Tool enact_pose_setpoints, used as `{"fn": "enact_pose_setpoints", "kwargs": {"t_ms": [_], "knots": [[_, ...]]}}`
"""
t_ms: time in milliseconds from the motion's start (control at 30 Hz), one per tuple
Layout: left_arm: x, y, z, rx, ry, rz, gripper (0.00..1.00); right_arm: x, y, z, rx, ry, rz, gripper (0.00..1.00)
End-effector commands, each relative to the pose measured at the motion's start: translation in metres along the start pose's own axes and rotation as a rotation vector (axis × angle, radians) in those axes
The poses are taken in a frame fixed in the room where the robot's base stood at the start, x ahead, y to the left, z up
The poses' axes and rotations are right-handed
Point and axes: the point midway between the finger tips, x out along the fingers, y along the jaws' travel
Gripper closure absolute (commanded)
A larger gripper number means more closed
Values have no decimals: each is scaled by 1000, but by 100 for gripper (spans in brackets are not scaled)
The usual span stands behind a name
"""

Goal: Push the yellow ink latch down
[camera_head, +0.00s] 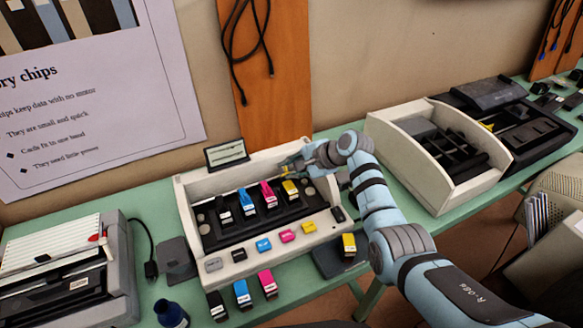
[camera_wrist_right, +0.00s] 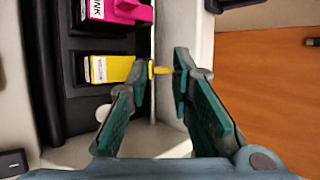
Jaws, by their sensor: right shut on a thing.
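The printer (camera_head: 186,205) stands open on the green table, with black, blue, magenta and yellow cartridges in a row in its black carriage. The yellow cartridge (camera_head: 290,189) sits at the right end of the row; in the right wrist view it (camera_wrist_right: 108,69) lies left of my fingers. The small yellow latch (camera_wrist_right: 161,70) shows between the fingertips of my right gripper (camera_wrist_right: 163,75). That gripper is shut on it, behind the yellow cartridge in the head view (camera_head: 302,162). My left gripper is not in view.
Coloured buttons (camera_head: 264,245) line the printer's front. Spare cartridges (camera_head: 242,292) stand before it, and another yellow one (camera_head: 348,244) sits on a dark pad to the right. A second open machine (camera_head: 395,165) stands right of my arm. A small screen (camera_head: 226,153) rises at the printer's back.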

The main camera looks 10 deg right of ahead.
Motion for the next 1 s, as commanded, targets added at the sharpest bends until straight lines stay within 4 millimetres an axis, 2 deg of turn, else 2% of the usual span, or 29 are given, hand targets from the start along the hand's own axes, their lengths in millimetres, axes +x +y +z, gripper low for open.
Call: {"fn": "enact_pose_setpoints", "kwargs": {"t_ms": [267, 433, 567, 1000], "knots": [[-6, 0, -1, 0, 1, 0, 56, -1, 4, -1, -16, 4, -39, 100], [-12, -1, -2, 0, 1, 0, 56, -2, 10, 0, -48, 4, -117, 100], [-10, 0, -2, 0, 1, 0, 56, 0, 17, -1, -84, 5, -205, 100], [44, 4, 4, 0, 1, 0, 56, 6, 36, -4, -201, 5, -484, 100]]}}
